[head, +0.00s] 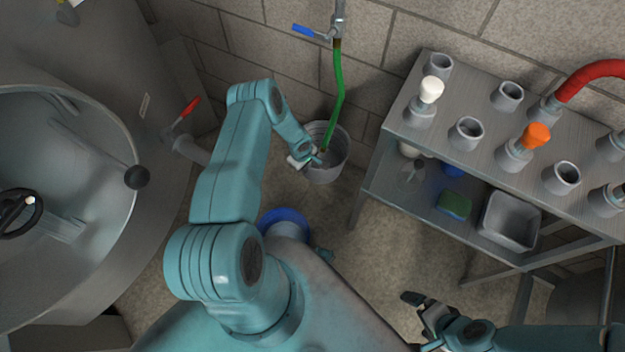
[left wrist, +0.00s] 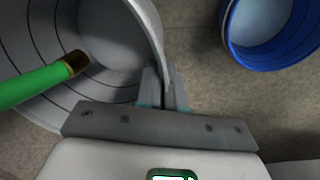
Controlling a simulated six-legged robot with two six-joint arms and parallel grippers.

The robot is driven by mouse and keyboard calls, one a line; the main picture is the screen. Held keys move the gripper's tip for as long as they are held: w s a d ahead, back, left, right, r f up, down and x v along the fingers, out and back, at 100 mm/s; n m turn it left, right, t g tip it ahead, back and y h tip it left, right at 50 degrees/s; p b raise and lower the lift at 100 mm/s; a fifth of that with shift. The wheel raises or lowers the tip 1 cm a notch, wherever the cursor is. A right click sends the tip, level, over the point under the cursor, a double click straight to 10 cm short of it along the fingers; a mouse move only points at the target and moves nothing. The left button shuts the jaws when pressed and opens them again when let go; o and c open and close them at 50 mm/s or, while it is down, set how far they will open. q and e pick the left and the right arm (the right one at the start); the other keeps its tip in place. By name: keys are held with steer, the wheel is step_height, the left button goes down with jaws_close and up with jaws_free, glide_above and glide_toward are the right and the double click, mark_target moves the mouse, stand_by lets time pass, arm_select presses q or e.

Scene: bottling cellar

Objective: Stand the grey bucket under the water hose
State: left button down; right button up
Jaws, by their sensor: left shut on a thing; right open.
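The grey bucket (head: 338,168) stands upright, apparently on the floor by the wall, partly hidden by my left gripper. My left gripper (head: 316,160) is shut on its rim. The left wrist view shows the fingers (left wrist: 164,92) pinching the wall of the grey bucket (left wrist: 115,70). The green water hose (head: 338,88) hangs from a tap, its lower end over the bucket's mouth. In the left wrist view the hose (left wrist: 30,85) ends in a brass tip above the bucket's inside. My right gripper (head: 420,318) is open and empty at the lower right.
A blue bucket (head: 282,216) stands near, partly behind my left arm. The tap has a blue lever (head: 303,31). A steel rack (head: 395,125) with several cups and stoppers stands at right; its lower shelf holds a grey tub (head: 510,220). A large steel tank (head: 90,130) fills the left.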

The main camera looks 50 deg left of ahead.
arm_select(q)
step_height(320, 180, down, 19)
steer(key=b, duration=1.2)
steer(key=shift+f, duration=0.15)
steer(key=c, duration=1.6)
jaws_free()
steer(key=o, duration=0.4)
steer(key=shift+c, duration=0.2)
